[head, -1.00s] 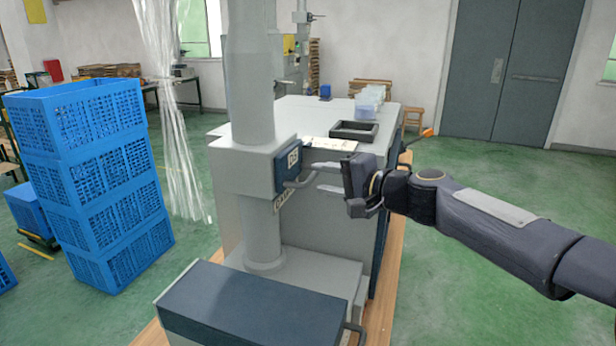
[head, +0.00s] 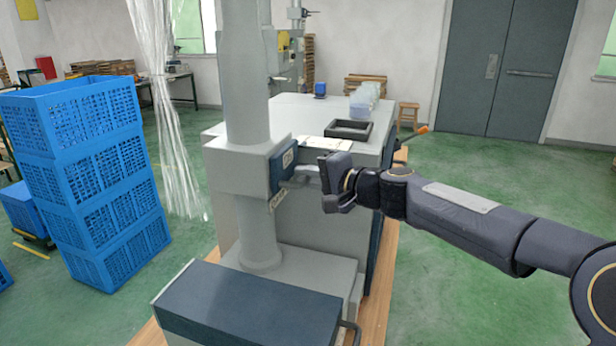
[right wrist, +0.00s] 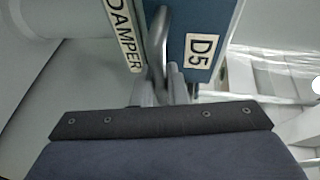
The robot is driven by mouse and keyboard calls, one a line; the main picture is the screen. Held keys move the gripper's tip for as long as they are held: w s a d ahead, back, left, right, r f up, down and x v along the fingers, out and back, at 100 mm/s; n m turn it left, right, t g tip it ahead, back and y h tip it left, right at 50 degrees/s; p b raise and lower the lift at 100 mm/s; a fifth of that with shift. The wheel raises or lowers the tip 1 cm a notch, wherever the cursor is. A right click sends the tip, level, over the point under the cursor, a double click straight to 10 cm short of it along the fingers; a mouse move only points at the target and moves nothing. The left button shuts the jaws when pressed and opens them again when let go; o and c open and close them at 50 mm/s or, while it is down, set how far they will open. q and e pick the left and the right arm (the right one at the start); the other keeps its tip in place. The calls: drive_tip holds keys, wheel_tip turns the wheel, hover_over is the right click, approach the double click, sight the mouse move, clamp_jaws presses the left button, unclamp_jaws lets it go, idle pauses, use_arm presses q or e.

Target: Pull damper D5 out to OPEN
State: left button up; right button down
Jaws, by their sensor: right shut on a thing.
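The damper D5 (head: 281,167) is a blue plate on a grey box around the vertical pipe, with a bar handle on its face. In the right wrist view the damper's blue face (right wrist: 222,30) carries a "D5" label, and a "DAMPER" label lies beside it. My right gripper (head: 306,175) reaches in from the right and is shut on the damper handle (right wrist: 160,50). The fingers hide part of the handle in both views. My left gripper is not in view.
A stack of blue crates (head: 85,190) stands at the left. A dark-topped box (head: 245,310) sits low in front of the pipe. A grey cabinet with a black tray (head: 349,130) is behind. Green floor is clear at the right.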

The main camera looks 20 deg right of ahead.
drive_tip(key=shift+d, duration=0.1)
drive_tip(key=s+d+b, duration=0.3)
drive_tip(key=s+d, duration=0.1)
drive_tip(key=d, duration=0.2)
drive_tip(key=shift+s+d+b, duration=0.25)
drive_tip(key=shift+d+b, duration=0.1)
drive_tip(key=shift+b, duration=0.05)
drive_tip(key=shift+f, duration=0.1)
drive_tip(key=c, duration=1.8)
unclamp_jaws()
drive_tip(key=o, duration=0.3)
drive_tip(key=shift+s+d, duration=0.2)
drive_tip(key=shift+o, duration=0.2)
drive_tip(key=shift+w+a, duration=0.1)
